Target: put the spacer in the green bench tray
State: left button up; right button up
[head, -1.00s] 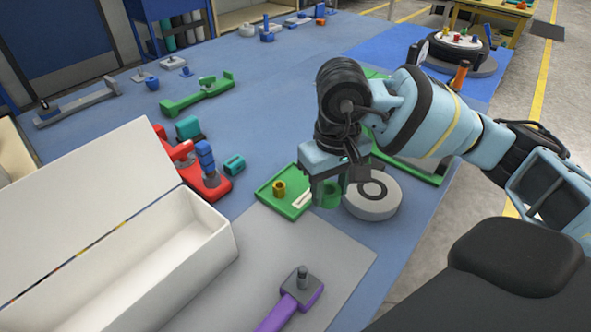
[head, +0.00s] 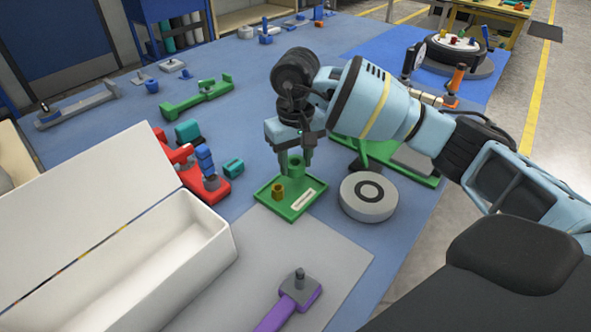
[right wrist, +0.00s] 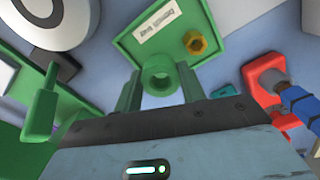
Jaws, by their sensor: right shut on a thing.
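The green bench tray (head: 286,206) lies flat on the blue bench top. It holds a brass-coloured collar (head: 278,191) and has a white label. My right gripper (head: 296,160) points down over the far edge of the tray. It is shut on a green ring-shaped spacer (head: 296,165), whose hole faces the camera in the right wrist view (right wrist: 160,79). There the tray (right wrist: 172,46) shows just beyond the spacer. I cannot tell exactly how high the spacer is above the tray. My left gripper is not in view.
A grey disc (head: 368,198) stands close to the tray's right. A red fixture (head: 208,187) with blue parts and a small teal block (head: 233,168) are at its left. A white open box (head: 160,262) is at front left. A purple-handled tool (head: 290,302) lies on the grey mat.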

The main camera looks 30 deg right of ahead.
aim_at(295, 184)
jog(key=shift+w+f, duration=0.1)
jog(key=shift+f, duration=1.6)
jog(key=shift+f, duration=0.1)
jog(key=shift+f, duration=0.15)
jog(key=o, duration=0.7)
notch_tip(295, 184, up, 12)
jog(key=shift+r, duration=0.2)
